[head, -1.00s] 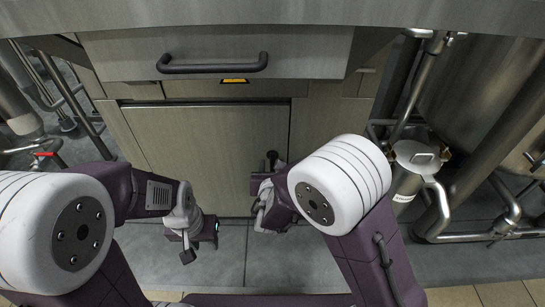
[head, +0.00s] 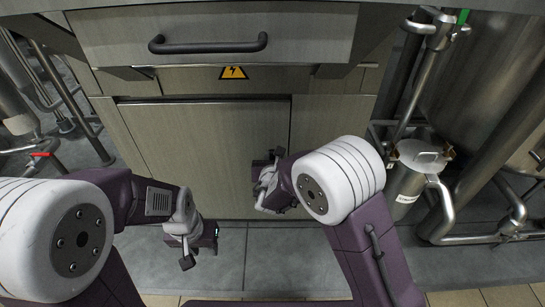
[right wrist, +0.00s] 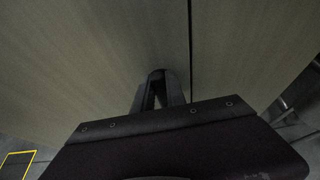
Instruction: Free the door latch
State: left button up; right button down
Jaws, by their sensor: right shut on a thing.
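The cabinet door (head: 205,150) is a tall greenish-grey panel under a drawer and looks closed. My right gripper (head: 266,178) is at the door's right side, near its edge. In the right wrist view a dark, loop-shaped piece, apparently the door latch (right wrist: 156,88), stands at the door face just left of the vertical seam. My right gripper is shut on it; the wide dark gripper body hides its lower part. My left gripper (head: 190,250) hangs low in front of the door's lower left, away from it; its jaw gap is not clear.
A drawer (head: 290,22) with a black bar handle (head: 208,44) is above the door. A yellow warning label (head: 233,73) is between them. Steel pipes and a canister (head: 408,180) stand at the right, more pipes at the left. Grey floor tiles (head: 285,260) in front are clear.

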jog(key=shift+a+r+n+p, duration=0.15)
jog(key=shift+n+p, duration=0.15)
jog(key=shift+p, duration=0.4)
jog(key=f+n+t+h+p, duration=0.1)
jog(key=n+h+p, duration=0.1)
jog(key=n, duration=0.2)
jog(key=a+n+t+h+p, duration=0.1)
jog(key=n+h+p, duration=0.1)
jog(key=n+p, duration=0.1)
jog(key=a+f+n+t+h+p, duration=0.1)
jog(key=n+h+p, duration=0.1)
jog(key=n, duration=0.3)
jog(key=shift+f+n+h+p, duration=0.3)
jog(key=shift+h+p, duration=0.1)
jog(key=shift+p, duration=0.1)
jog(key=shift+n, duration=0.3)
jog(key=c, duration=1.4)
grip_release()
jog(key=shift+o, duration=0.2)
